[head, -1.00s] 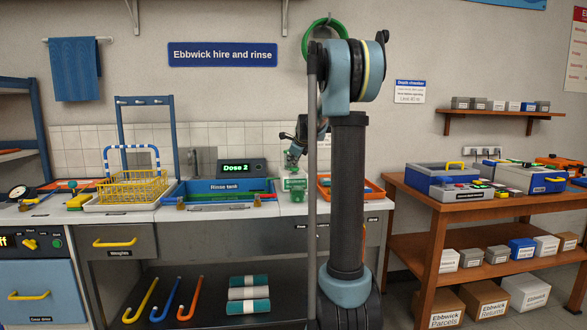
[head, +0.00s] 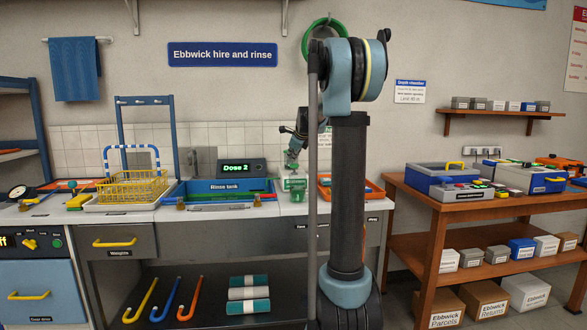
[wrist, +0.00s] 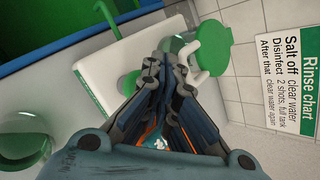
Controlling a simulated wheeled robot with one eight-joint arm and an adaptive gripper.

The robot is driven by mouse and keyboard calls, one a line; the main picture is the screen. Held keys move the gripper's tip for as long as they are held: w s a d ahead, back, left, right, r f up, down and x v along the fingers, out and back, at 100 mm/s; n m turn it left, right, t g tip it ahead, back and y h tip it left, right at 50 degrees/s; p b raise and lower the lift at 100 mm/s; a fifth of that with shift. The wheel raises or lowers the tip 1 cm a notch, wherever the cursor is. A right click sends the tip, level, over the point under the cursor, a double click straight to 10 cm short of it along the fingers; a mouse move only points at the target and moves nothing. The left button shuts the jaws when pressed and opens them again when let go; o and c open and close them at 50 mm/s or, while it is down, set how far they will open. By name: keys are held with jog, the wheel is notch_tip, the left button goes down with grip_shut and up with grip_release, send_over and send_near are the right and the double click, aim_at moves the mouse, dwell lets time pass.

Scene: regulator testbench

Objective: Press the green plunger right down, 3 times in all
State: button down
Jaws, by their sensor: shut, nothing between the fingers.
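A green and white dispenser (head: 293,184) stands on the counter, right of the rinse tank. In the wrist view, a round green part (wrist: 213,28) that looks like the plunger shows just beyond my fingertips, with a white curved piece below it. My gripper (head: 291,160) points down above the dispenser. In the wrist view my gripper (wrist: 168,62) has its fingers together with nothing between them. I cannot tell whether the fingertips touch the plunger. The display (head: 236,167) behind the tank reads "Dose 2".
The blue rinse tank (head: 205,187) lies left of the dispenser and an orange tray (head: 374,190) lies to its right. A yellow wire basket (head: 130,188) stands farther left. A rinse chart (wrist: 290,75) hangs on the tiled wall close to my gripper.

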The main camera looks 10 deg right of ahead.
jog(key=shift+r, duration=0.2)
jog(key=shift+r, duration=2.45)
dwell(0.4)
notch_tip(320, 180, up, 4)
jog(key=shift+f, duration=0.15)
dwell(0.3)
jog(key=shift+f, duration=4.4)
